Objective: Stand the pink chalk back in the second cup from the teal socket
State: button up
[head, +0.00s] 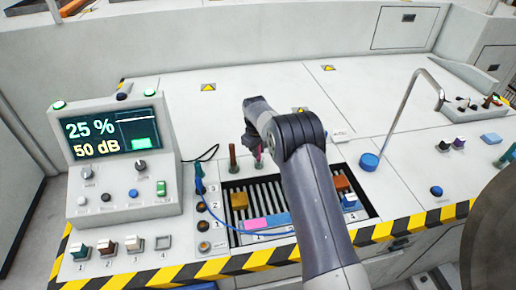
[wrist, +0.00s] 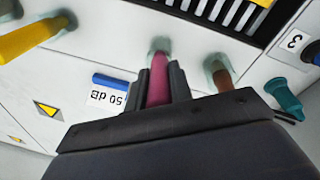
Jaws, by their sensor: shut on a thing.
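The pink chalk (wrist: 157,82) is between the two dark fingers of my gripper (wrist: 160,86), which is shut on it. Its far end meets a grey-green cup (wrist: 160,45) in the wrist view; I cannot tell whether it is seated inside or just above. In the head view the pink chalk (head: 258,158) shows as a thin strip beside my arm, upright. A brown chalk (wrist: 222,78) stands in the neighbouring cup (wrist: 215,63), between the pink one and the teal plug or socket (wrist: 285,97). The teal piece also shows in the head view (head: 198,182).
A yellow chalk (wrist: 28,40) stands in a cup on the other side. A 50 dB label block (wrist: 108,90) lies close by. A slotted tray (head: 265,190) with coloured blocks and a blue cable (head: 222,222) lie in front. A console (head: 118,165) stands left.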

jog(key=shift+f, duration=0.25)
jog(key=o, duration=1)
jog(key=shift+c, duration=0.2)
jog(key=r, duration=0.3)
jog(key=s+r+b, duration=0.1)
jog(key=r, duration=0.6)
jog(key=shift+s+a+r+b, duration=0.25)
jog(key=shift+r+b, duration=0.05)
jog(key=shift+r, duration=0.1)
